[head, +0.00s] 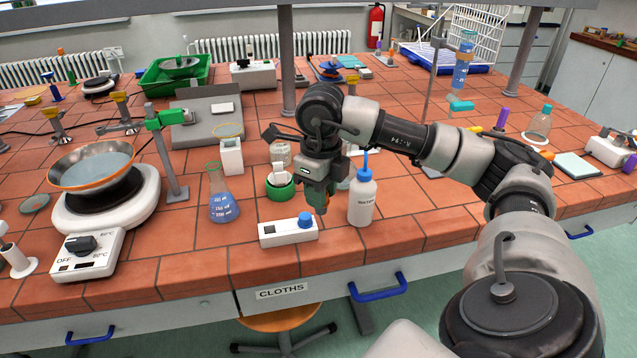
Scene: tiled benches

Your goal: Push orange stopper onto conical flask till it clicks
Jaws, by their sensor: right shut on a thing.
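The conical flask (223,207) stands upright on the tiled bench, left of centre, with blue liquid and white markings. Its greenish rim is uncovered. My right gripper (321,204) points down over the bench, to the right of the flask and apart from it. It is shut on a small orange piece, which looks like the stopper (322,208); the fingers hide most of it. My left gripper is not in view.
A white box with a blue knob (288,231) lies in front of the gripper. A white wash bottle (362,200) stands close to its right. A green-ringed container (281,189) stands between flask and gripper. A hotplate with a bowl (105,205) stands left.

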